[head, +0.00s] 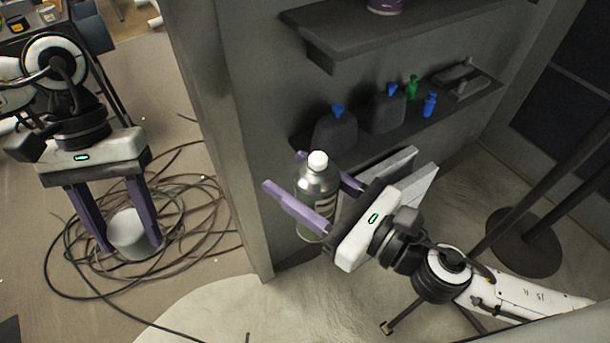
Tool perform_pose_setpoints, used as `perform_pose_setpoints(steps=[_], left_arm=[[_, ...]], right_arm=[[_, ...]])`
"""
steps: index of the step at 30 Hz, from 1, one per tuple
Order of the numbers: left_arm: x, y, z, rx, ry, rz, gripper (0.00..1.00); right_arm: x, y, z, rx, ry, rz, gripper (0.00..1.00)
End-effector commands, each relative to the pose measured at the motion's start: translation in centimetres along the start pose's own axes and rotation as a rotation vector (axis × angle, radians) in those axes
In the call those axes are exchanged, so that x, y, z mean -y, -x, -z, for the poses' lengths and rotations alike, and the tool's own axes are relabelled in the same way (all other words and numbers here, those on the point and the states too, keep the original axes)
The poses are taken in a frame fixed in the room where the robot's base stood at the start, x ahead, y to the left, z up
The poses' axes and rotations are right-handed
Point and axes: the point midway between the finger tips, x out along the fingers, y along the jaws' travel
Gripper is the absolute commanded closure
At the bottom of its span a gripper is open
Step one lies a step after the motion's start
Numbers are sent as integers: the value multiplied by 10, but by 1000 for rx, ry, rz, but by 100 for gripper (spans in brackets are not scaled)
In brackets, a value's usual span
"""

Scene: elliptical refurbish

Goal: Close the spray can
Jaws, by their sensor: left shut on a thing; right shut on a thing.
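The spray can (318,182) is a metallic cylinder with a dark label and a white nozzle (318,160) showing bare on top. My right gripper (285,172) is shut around its body, coming from the right, and holds it roughly upright in front of the grey shelf unit. A light grey, cup-like cap (134,236) is between the fingers of my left gripper (129,246), which points down and is shut on it. The cap is well to the left of the can and apart from it. The can's lower part is partly hidden by a purple finger.
A shelf (400,130) behind the can holds dark bottles (335,131) and small blue and green bottles. The shelf unit's wall edge (222,150) stands between my grippers. Coiled cable (185,225) lies on the floor at left. A round-based stand (523,242) is at right.

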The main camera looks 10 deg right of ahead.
Motion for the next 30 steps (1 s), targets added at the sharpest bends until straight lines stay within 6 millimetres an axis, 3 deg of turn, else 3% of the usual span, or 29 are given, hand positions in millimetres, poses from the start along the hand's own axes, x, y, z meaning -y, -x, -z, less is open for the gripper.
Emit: perform_pose_setpoints(steps=[7,11,20,30], left_arm=[[-3,2,1,-1,10,-5,72],[-20,13,5,-1,76,-33,72],[-114,71,9,-2,459,-196,72],[-226,133,-23,-3,915,-387,72]], right_arm=[[0,0,0,0,1,2,90],[0,0,-1,1,1,2,90],[0,0,-1,2,1,2,90],[0,0,-1,3,1,2,90]])
